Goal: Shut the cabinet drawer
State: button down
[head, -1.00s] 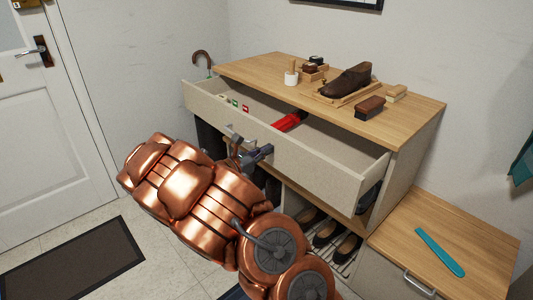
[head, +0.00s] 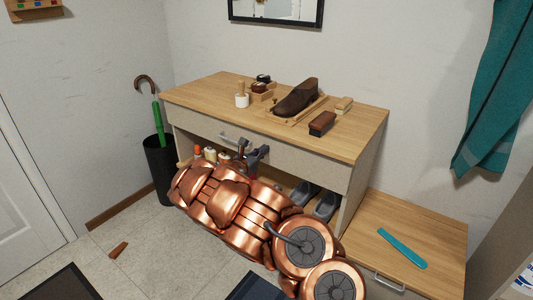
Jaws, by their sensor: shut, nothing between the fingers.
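The cabinet (head: 360,165) has a wooden top and pale sides. Its wide pale drawer (head: 300,160) sits in under the top, and its front looks flush or nearly so with the cabinet. The inside of the drawer is hidden. A metal handle (head: 232,137) shows on the drawer front. My gripper (head: 262,151) is shut and empty, right in front of the drawer front, just right of the handle. I cannot tell whether its fingertips touch the front. My copper arm hides much of the cabinet's lower part.
A brown shoe (head: 297,97) on a wooden tray and brushes (head: 322,123) stand on the cabinet top. A low cabinet (head: 425,225) with a teal shoehorn (head: 402,248) stands at right. An umbrella stand (head: 158,165) stands at left.

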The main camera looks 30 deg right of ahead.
jog(key=shift+d, duration=0.3)
jog(key=shift+r, duration=0.1)
jog(key=p+v, duration=0.1)
jog(key=v, duration=1.3)
jog(key=shift+a, duration=0.25)
